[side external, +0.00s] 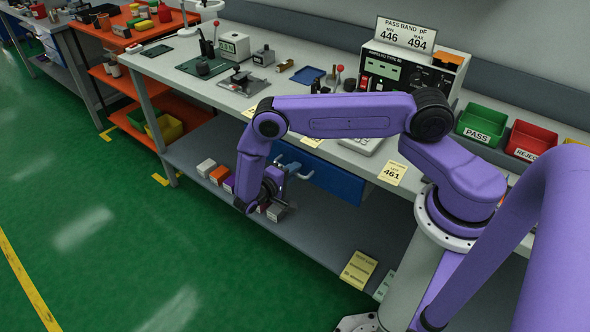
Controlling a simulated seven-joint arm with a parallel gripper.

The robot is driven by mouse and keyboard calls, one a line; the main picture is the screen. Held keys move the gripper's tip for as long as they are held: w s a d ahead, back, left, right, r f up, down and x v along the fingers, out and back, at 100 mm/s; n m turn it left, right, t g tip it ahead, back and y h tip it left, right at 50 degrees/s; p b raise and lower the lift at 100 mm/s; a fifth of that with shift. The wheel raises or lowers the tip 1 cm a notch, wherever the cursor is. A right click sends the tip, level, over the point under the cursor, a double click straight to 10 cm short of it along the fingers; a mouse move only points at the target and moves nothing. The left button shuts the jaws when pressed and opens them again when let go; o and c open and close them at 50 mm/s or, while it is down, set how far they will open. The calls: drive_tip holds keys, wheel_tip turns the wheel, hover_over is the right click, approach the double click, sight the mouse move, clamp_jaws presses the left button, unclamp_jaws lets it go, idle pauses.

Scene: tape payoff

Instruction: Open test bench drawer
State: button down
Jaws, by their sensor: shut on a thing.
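The test bench (215,92) has a grey top and an open lower shelf. Its blue drawer (340,182) hangs under the front edge of the top, partly hidden behind my forearm. A pale bar handle (294,168) stands out from the drawer front. My gripper (281,183) is low in front of the drawer, at the handle, and is shut on it. The fingers are small and dark and partly hidden by my wrist, so the exact grip is unclear. I cannot tell whether the drawer stands out from the bench.
Small boxes (219,175) sit on the lower shelf behind my wrist. A meter (412,72), a green bin (481,124) and a red bin (530,141) stand on the top. An orange rack (118,84) stands at left. The green floor (90,240) before the bench is clear.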

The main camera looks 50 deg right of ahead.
drive_tip(key=f+v, duration=0.2)
drive_tip(key=v, duration=0.9)
drive_tip(key=a+f+v, duration=0.1)
drive_tip(key=f+v, duration=0.1)
drive_tip(key=v, duration=0.9)
drive_tip(key=shift+f, duration=0.3)
drive_tip(key=shift+a, duration=0.15)
drive_tip(key=c, duration=1.3)
unclamp_jaws()
drive_tip(key=v, duration=0.7)
drive_tip(key=shift+a+r, duration=0.1)
drive_tip(key=shift+a, duration=0.1)
